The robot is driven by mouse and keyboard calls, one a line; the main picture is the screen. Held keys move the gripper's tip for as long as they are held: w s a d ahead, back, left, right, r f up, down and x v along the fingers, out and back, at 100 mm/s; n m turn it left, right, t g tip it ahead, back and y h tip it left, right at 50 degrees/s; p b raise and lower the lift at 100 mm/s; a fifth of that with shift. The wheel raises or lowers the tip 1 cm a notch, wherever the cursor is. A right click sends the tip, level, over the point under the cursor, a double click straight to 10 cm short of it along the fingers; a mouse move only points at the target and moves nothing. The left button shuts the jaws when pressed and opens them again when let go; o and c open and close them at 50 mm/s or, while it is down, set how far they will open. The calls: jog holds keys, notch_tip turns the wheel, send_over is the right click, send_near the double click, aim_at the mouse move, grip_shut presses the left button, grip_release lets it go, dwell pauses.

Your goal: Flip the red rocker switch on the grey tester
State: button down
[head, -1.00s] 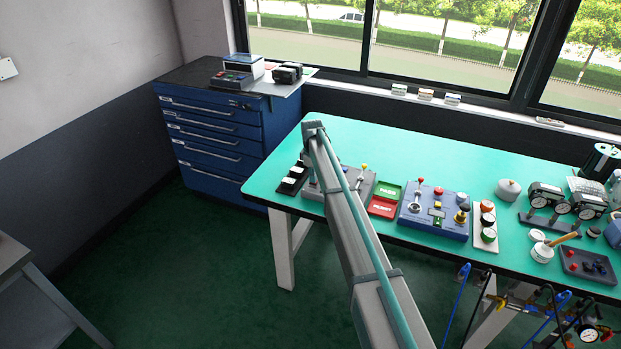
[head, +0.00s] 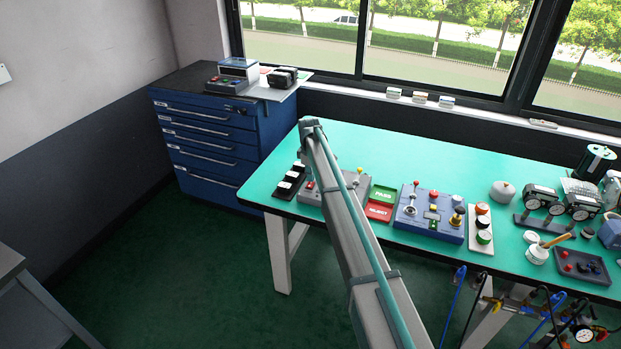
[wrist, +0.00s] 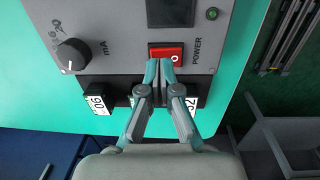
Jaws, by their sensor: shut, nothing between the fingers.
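The grey tester (wrist: 118,28) fills the upper middle of the wrist view, with a black knob marked mA (wrist: 73,55) and the label POWER. Its red rocker switch (wrist: 165,52) sits in a black frame beside that label, with a white mark on it. My gripper (wrist: 159,66) is shut and empty, its fingertips overlapping the switch's lower left part in the picture. I cannot tell whether they touch it. In the head view the tester (head: 335,193) is on the green bench, partly hidden behind my arm; the gripper is hidden there.
Black blocks with white number labels (wrist: 97,102) stand along the tester's edge, partly under my fingers. Green and red trays (head: 381,212) and a blue control box (head: 428,226) stand right of the tester. The back middle of the bench (head: 420,160) is clear.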

aim_at(310, 185)
notch_tip(310, 185, up, 12)
jog(key=s+b, duration=0.1)
jog(key=b, duration=0.1)
jog(key=shift+a+r+b, duration=0.2)
jog(key=shift+r+b, duration=0.05)
jog(key=shift+b, duration=0.15)
jog(key=shift+f, duration=0.1)
